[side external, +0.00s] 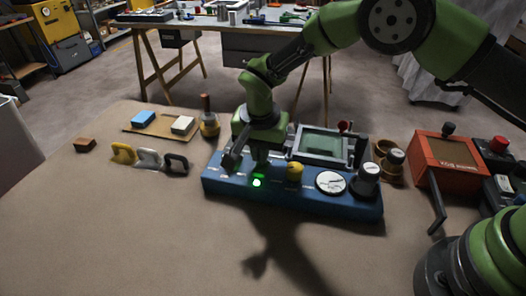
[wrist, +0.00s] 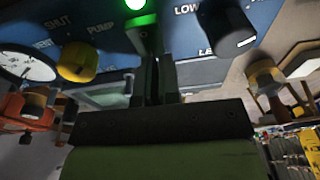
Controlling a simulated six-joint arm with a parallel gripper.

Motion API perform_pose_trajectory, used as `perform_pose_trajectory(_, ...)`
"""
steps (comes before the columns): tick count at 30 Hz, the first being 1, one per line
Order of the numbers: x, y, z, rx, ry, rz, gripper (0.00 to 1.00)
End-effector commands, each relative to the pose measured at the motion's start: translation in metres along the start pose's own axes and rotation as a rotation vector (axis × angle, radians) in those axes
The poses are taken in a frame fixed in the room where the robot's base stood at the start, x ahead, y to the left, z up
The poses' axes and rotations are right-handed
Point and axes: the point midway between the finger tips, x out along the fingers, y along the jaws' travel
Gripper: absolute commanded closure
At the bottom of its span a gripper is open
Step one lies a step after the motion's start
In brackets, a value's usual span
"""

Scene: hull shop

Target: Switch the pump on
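A blue control panel (side external: 300,195) lies on the bench. Its green lamp (side external: 257,183) is lit, and the lamp also shows at the top of the wrist view (wrist: 135,4), beside the word PUMP on the panel.
The panel carries a yellow knob (side external: 295,170), a white gauge (side external: 330,183) and a black knob (wrist: 228,25) near LOW. An orange box (side external: 447,165) stands to the right. The front bench is clear.

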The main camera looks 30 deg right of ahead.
Motion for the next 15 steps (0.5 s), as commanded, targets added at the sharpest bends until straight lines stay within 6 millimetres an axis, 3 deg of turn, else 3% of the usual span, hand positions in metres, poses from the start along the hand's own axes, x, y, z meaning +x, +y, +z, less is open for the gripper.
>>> perform_pose_trajectory(1,0.012,0.009,0.001,-0.012,-0.005,0.032,1.00)
perform_pose_trajectory(15,0.005,0.009,0.019,-0.013,-0.015,0.038,1.00)
